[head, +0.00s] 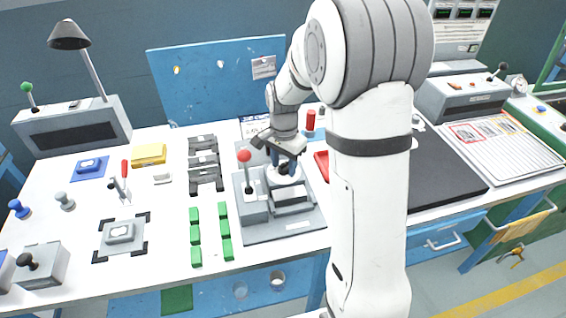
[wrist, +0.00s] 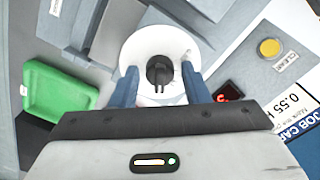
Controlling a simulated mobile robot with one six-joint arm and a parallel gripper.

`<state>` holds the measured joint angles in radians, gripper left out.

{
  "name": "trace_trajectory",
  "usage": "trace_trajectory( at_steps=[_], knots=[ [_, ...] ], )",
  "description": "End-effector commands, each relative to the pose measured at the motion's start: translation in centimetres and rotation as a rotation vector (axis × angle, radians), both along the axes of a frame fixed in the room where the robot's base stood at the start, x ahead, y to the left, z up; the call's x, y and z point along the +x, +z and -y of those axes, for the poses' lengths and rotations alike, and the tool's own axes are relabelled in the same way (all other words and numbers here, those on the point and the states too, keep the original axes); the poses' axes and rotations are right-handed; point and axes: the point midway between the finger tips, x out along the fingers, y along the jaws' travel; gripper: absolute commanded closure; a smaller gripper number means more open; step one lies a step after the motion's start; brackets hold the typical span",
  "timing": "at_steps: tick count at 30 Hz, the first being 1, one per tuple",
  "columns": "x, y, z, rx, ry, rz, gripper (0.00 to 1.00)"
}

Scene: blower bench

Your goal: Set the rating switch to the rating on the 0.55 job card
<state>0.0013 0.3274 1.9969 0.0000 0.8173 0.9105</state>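The job card (wrist: 288,112) shows "0.55" and a blue "JOB CARD" band at the right of the wrist view, partly cut off. A white round disc (wrist: 145,50) with a dark knob (wrist: 159,73) in its middle lies below my gripper (wrist: 160,78). I see no rating marks on the disc, so I cannot tell whether the knob is the rating switch. My gripper is open, with blue fingers apart on either side of the knob and nothing held. In the head view my gripper (head: 287,158) is above the white disc (head: 286,176) on a grey fixture.
A red-balled lever (head: 244,157) stands just left of my gripper. A yellow CLEAR button (wrist: 269,48) and a small red-lit display (wrist: 230,92) are right of the disc. A green piece (wrist: 58,92) lies left.

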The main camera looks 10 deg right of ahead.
Motion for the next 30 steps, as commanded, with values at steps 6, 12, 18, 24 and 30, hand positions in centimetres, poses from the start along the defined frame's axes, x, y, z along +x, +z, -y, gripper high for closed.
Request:
trace_trajectory(
  at_steps=[6,12,18,24,30],
  knots=[
    [0.0,0.03,0.04,0.0,-0.001,0.0,0.76],
    [0.01,0.03,0.05,0.0,-0.001,0.0,0.93],
    [0.02,0.04,0.03,0.001,0.005,0.001,0.95],
    [0.04,0.04,0.13,0.001,0.064,0.001,0.95],
    [0.05,0.05,0.18,0.0,0.196,0.001,0.95]
  ],
)
